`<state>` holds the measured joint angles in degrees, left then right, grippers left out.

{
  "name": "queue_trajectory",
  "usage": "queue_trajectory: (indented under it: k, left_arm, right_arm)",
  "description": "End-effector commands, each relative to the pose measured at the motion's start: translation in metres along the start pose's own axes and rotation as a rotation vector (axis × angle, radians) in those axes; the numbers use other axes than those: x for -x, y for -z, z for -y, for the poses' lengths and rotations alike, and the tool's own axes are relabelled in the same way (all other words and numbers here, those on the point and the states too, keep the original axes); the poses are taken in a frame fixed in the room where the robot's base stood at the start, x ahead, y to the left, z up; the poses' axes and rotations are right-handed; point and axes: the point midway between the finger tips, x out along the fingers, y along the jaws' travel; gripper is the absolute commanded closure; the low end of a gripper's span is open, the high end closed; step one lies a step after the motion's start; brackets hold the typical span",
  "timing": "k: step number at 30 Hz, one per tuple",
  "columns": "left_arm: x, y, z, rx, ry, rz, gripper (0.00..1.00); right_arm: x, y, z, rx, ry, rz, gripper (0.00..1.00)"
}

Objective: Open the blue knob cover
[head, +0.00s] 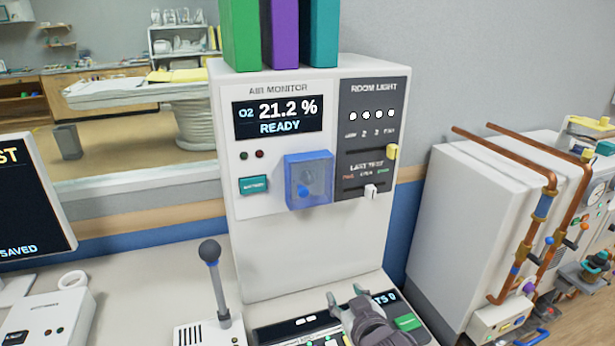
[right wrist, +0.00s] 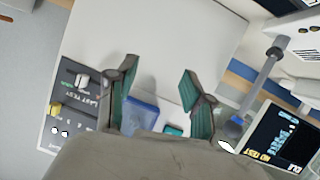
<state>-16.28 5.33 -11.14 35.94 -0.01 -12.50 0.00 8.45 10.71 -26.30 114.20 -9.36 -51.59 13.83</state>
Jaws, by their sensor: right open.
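The blue knob cover (head: 309,180) is a translucent blue box on the front of the white air monitor panel (head: 270,235). It looks closed over a knob, seen dimly through it. My right gripper (head: 345,295) is low in front of the panel, below and to the right of the cover, apart from it. It is open and empty. In the right wrist view the picture is turned over, and the open fingers (right wrist: 160,72) stand on either side of the view of the cover (right wrist: 140,116), whose lower part is hidden by my gripper body. My left gripper is not in view.
A grey microphone (head: 210,254) stands on the desk left of my right gripper. A lit console (head: 285,334) lies under the gripper. Room light sliders (head: 372,190) sit right of the cover. Green, purple and teal binders (head: 284,35) stand on top. Space before the cover is clear.

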Motion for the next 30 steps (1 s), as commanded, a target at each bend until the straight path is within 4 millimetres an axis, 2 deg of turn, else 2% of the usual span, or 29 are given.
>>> queue_trajectory:
  k: [1,3,6,7,10,14,22,30]
  left_arm:
    - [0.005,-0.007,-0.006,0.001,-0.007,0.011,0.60]
    - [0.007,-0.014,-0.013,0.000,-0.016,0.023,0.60]
    - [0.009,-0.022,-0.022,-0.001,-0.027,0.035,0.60]
    - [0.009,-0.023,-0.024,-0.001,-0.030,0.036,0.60]
    - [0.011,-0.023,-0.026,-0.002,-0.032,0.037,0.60]
    - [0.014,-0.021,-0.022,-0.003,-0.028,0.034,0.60]
    - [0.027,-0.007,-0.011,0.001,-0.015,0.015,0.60]
    - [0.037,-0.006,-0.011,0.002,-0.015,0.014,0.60]
  right_arm:
    - [0.004,0.052,0.001,0.023,0.004,-0.104,0.49]
    - [0.011,0.101,0.006,0.045,0.013,-0.215,0.49]
    - [0.022,0.148,0.013,0.068,0.025,-0.325,0.49]
    - [0.025,0.157,0.014,0.073,0.028,-0.346,0.49]
    - [0.028,0.173,0.017,0.081,0.035,-0.385,0.49]
    - [0.019,0.180,0.018,0.081,0.035,-0.388,0.49]
    - [-0.031,0.201,0.020,0.082,0.034,-0.387,0.49]
    - [-0.077,0.218,0.023,0.081,0.034,-0.386,0.49]
